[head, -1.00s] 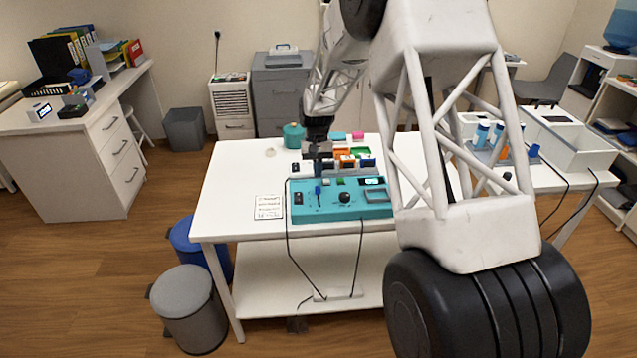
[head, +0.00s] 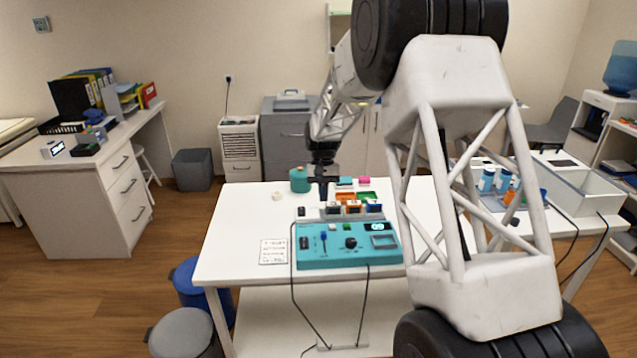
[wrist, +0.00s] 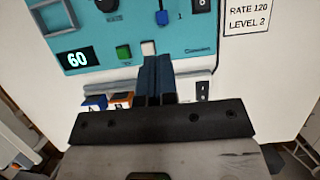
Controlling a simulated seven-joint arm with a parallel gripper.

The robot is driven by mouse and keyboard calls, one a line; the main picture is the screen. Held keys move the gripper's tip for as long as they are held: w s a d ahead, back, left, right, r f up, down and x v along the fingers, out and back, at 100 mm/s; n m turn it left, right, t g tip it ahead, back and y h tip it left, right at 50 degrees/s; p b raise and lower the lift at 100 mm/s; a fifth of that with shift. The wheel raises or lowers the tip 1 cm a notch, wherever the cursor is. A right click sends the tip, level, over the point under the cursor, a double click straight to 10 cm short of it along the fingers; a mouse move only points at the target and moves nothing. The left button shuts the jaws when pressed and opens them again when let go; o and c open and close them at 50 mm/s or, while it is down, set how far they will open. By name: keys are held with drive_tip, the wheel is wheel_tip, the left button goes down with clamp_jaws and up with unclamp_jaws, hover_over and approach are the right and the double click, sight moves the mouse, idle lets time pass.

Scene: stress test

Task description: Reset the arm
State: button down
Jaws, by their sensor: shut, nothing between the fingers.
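My gripper (head: 322,197) is above the back edge of a teal device (head: 345,261) on the white table. In the wrist view, its dark blue fingers (wrist: 154,66) are together with nothing between them. They point toward a white button (wrist: 148,47) on the device; I cannot tell whether they touch it. Beside that are a green button (wrist: 124,52) and a lit display (wrist: 77,60) reading 60. A black knob (head: 350,243) and a blue slider (head: 323,238) are on the panel.
A card (wrist: 246,16) reading RATE 120, LEVEL 2 lies beside the device. A teal round container (head: 300,180) is at the back.

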drive_tip(key=s+d+r+t, duration=0.25)
drive_tip(key=s+r, duration=0.55)
drive_tip(key=s, duration=0.4)
drive_tip(key=s+d+r+t, duration=0.1)
drive_tip(key=s+d+r, duration=0.3)
drive_tip(key=s+r, duration=0.65)
drive_tip(key=s+d+f+t, duration=0.1)
drive_tip(key=s+d, duration=0.1)
drive_tip(key=s, duration=1.2)
drive_tip(key=s+d+f+t, duration=0.1)
drive_tip(key=s+f+t, duration=0.1)
drive_tip(key=s, duration=1.3)
drive_tip(key=shift+d, duration=0.35)
drive_tip(key=shift+t, duration=0.25)
